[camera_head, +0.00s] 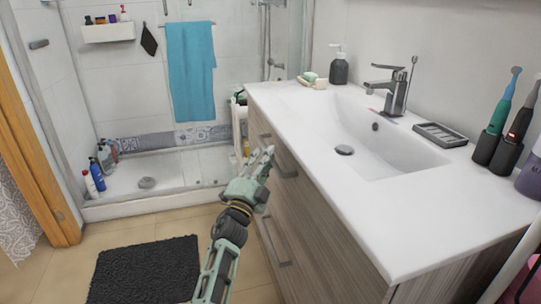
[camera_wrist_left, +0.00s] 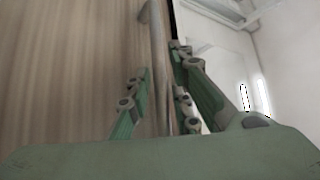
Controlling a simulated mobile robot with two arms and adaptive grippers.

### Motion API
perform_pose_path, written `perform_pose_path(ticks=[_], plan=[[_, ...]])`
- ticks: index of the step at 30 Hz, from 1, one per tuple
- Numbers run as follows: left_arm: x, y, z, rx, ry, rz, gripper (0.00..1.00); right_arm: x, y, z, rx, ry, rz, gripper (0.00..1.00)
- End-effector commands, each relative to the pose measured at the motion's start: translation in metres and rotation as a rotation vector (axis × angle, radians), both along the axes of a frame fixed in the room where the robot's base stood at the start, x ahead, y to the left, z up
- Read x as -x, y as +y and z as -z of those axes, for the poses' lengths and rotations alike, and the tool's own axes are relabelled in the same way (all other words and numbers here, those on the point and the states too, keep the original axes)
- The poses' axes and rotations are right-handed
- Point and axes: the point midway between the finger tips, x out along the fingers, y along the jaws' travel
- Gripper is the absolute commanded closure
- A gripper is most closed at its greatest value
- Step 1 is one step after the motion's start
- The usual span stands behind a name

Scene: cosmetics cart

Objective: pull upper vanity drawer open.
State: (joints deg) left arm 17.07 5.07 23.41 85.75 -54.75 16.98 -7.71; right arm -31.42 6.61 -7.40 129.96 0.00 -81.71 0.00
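The vanity's upper drawer (camera_head: 305,190) has a wood-grain front below the white sink top. Its grey bar handle (camera_head: 286,168) is partly beside my gripper in the head view. My left gripper (camera_head: 268,155) is at this handle, in front of the cabinet. In the left wrist view, the handle bar (camera_wrist_left: 158,60) runs between the fingers of the gripper (camera_wrist_left: 161,85). A gap shows between the left finger and the bar; the right fingers look close to it. The gripper looks open around the bar. The drawer looks closed. My right gripper is not in view.
A lower drawer handle (camera_head: 272,241) is beneath. The white sink top (camera_head: 345,190) overhangs the drawers and carries a soap dispenser (camera_head: 339,68) and toothbrushes at the right. A dark mat (camera_head: 145,272) lies on the tiled floor, left of my arm. The shower tray (camera_head: 160,178) is behind.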

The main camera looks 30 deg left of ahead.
Motion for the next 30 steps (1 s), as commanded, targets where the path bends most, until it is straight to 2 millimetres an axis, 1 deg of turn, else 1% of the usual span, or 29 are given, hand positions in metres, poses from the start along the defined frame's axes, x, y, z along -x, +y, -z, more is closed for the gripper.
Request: perform_pose_path(ticks=[1,3,6,15,22,30], plan=[[-0.007,0.001,-0.003,0.0,-0.001,0.0,0.8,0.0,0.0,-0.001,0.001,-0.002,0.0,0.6],[-0.014,0.003,-0.005,-0.001,0.0,0.0,0.8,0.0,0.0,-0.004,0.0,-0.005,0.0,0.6],[-0.02,0.003,-0.008,0.001,0.0,0.0,0.8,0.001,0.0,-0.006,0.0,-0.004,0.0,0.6],[-0.022,0.004,-0.008,0.001,0.002,0.0,0.8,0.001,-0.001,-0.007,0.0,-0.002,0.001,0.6],[-0.022,0.004,-0.008,0.001,0.002,0.0,1.0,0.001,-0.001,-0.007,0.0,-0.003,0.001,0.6],[-0.022,0.003,-0.008,0.002,0.002,0.001,1.0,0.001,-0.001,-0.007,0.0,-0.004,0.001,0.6]])
